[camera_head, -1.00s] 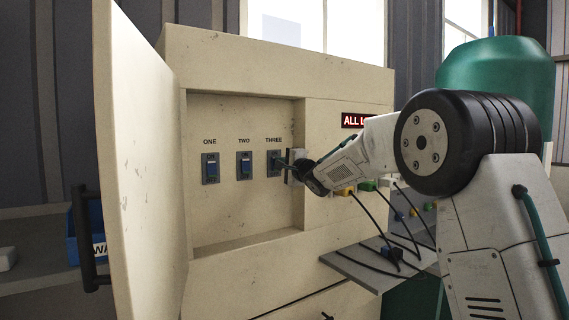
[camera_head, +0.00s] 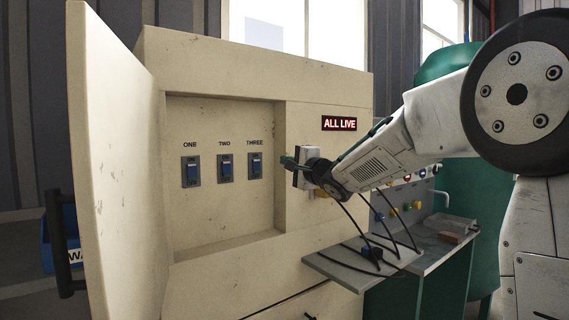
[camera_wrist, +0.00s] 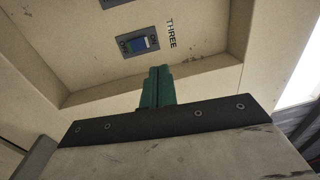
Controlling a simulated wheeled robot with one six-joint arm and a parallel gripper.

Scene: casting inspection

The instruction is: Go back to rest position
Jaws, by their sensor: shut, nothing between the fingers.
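My gripper (camera_head: 287,161) is shut and empty, in front of the beige cabinet and a little right of switch THREE (camera_head: 255,166). In the wrist view its green fingers (camera_wrist: 158,87) are pressed together, apart from switch THREE (camera_wrist: 138,43). Switches ONE (camera_head: 191,171) and TWO (camera_head: 225,168) sit to the left in the recessed panel. A red lit sign (camera_head: 339,123) reads "ALL LIVE".
The cabinet door (camera_head: 118,160) stands open on the left, with a dark handle (camera_head: 62,245). A grey shelf (camera_head: 345,272) with black cables is below my gripper. A green tank (camera_head: 445,70) stands behind my arm at right.

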